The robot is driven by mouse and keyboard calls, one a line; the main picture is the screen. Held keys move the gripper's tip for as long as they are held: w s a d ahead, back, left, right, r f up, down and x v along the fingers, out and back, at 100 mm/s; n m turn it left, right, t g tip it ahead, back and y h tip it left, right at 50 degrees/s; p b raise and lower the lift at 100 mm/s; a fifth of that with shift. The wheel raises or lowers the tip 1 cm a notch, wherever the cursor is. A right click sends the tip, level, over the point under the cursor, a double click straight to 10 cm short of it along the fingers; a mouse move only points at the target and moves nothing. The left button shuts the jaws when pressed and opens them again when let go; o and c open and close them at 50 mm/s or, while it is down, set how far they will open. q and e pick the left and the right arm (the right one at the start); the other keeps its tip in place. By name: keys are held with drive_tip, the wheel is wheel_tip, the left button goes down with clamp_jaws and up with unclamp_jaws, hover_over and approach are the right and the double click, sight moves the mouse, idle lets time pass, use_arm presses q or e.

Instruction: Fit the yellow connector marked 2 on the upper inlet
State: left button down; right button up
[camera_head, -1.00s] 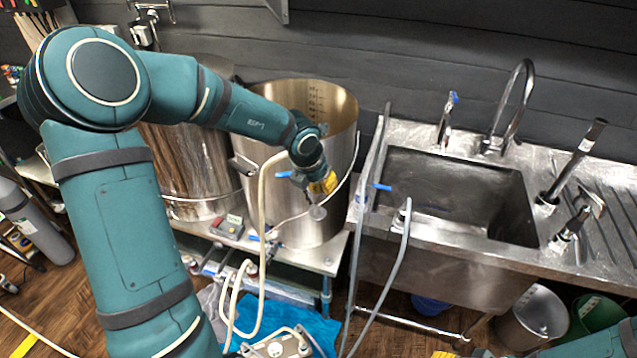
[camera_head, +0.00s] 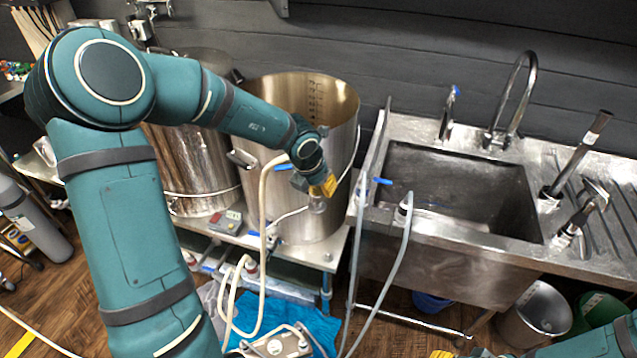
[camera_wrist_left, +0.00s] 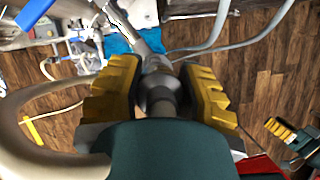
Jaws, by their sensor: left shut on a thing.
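My left gripper (camera_head: 322,192) is in front of the right-hand steel kettle (camera_head: 285,210). Its yellow fingers are shut on a grey metal fitting (camera_wrist_left: 160,90), which shows between them in the left wrist view and just below them in the head view (camera_head: 317,205). I cannot make out a mark 2 or a yellow body on the fitting. A blue-handled valve (camera_head: 283,167) sits on the kettle's front, left of the gripper. I cannot tell which port is the upper inlet.
A cream hose (camera_head: 263,215) hangs left of the gripper and passes close by in the wrist view. Grey hoses (camera_head: 400,262) hang at the sink's (camera_head: 455,232) left edge. A blue cloth (camera_head: 320,328) lies below the bench. Open floor lies in front.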

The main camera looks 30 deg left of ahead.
use_arm(q)
drive_tip(key=shift+p, duration=0.45)
drive_tip(key=shift+f+b, duration=0.75)
drive_tip(key=shift+f, duration=0.55)
idle(0.6)
drive_tip(key=c, duration=0.6)
unclamp_jaws()
drive_tip(key=shift+r, duration=0.1)
drive_tip(key=v, duration=1.2)
